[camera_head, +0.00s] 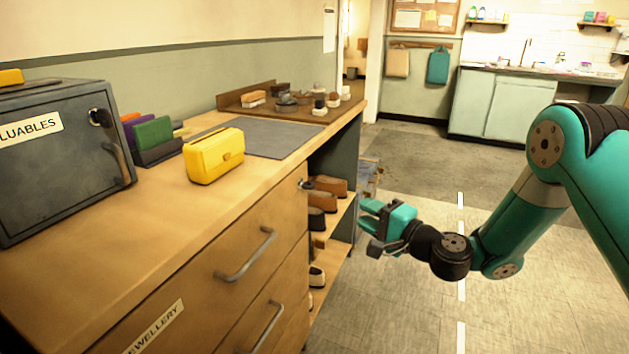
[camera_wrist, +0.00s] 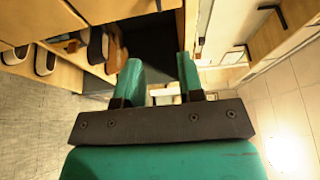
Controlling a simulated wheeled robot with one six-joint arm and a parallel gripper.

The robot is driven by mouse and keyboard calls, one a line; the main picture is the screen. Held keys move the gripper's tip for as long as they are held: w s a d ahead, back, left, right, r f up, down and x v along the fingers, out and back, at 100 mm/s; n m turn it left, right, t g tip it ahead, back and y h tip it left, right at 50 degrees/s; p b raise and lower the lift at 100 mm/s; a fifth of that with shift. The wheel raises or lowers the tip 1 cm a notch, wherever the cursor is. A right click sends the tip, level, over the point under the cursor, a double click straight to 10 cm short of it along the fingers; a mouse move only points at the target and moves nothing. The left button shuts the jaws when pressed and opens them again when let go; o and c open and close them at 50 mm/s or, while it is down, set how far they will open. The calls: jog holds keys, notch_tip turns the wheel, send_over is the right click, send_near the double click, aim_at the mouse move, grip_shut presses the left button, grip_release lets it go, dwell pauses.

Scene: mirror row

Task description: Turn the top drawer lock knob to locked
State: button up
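The top drawer (camera_head: 250,235) has a wooden front with a metal bar handle (camera_head: 247,256). A small dark lock knob (camera_head: 305,185) sits near the upper right end of that front. Its setting is too small to read. My gripper (camera_head: 368,228) is to the right of the knob and lower in the head view, out over the floor and apart from the cabinet. In the wrist view its two teal fingers (camera_wrist: 159,75) stand apart with nothing between them. I cannot make out the knob for certain in the wrist view.
Open shelves with shoes (camera_head: 325,186) are right of the drawers; shoes also show in the wrist view (camera_wrist: 45,60). The floor (camera_head: 400,300) in front is clear.

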jog(key=p+x, duration=0.8)
jog(key=x, duration=0.8)
jog(key=shift+a, duration=0.25)
jog(key=shift+s, duration=0.15)
grip_shut()
